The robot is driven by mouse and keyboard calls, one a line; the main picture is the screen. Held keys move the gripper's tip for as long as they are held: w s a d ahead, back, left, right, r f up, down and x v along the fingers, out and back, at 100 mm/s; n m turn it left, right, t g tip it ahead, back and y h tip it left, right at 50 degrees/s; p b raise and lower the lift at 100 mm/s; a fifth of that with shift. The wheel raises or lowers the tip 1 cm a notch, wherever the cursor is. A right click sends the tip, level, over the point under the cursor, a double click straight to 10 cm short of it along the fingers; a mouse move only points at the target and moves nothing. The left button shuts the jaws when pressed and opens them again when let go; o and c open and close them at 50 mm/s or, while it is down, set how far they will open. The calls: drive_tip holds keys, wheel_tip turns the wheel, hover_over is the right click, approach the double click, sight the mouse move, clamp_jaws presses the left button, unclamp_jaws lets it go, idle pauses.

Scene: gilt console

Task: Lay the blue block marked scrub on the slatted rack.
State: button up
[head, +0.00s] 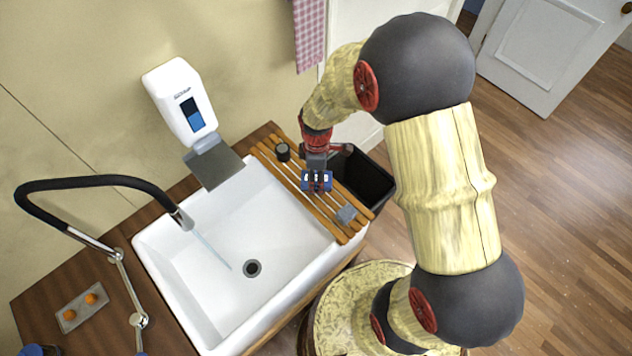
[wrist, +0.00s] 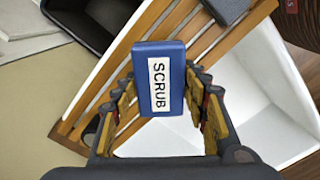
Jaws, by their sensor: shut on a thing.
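The blue block (wrist: 174,80) has a white label reading SCRUB, seen clearly in the wrist view. It also shows in the head view (head: 318,186), below my gripper. My gripper (wrist: 160,110) is shut on the block, with a finger on each side of it. The slatted wooden rack (head: 322,213) lies across the right end of the white sink. In the wrist view the rack's slats (wrist: 120,62) pass behind the block. I cannot tell whether the block touches the slats or is held just above them.
A dark round object (head: 283,152) and a grey block (head: 346,214) sit on the rack, at its far and near ends. The white sink (head: 215,270) is left of it, with a black faucet (head: 95,181). A black bin (head: 362,180) stands to the right.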

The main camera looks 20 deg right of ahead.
sight(316, 182)
drive_tip(key=shift+w+d+f, duration=0.1)
drive_tip(key=shift+w+f, duration=0.15)
drive_tip(key=shift+f, duration=0.05)
drive_tip(key=shift+w+f, duration=0.15)
drive_tip(key=shift+f, duration=1.55)
drive_tip(key=shift+f, duration=0.2)
drive_tip(key=o, duration=1)
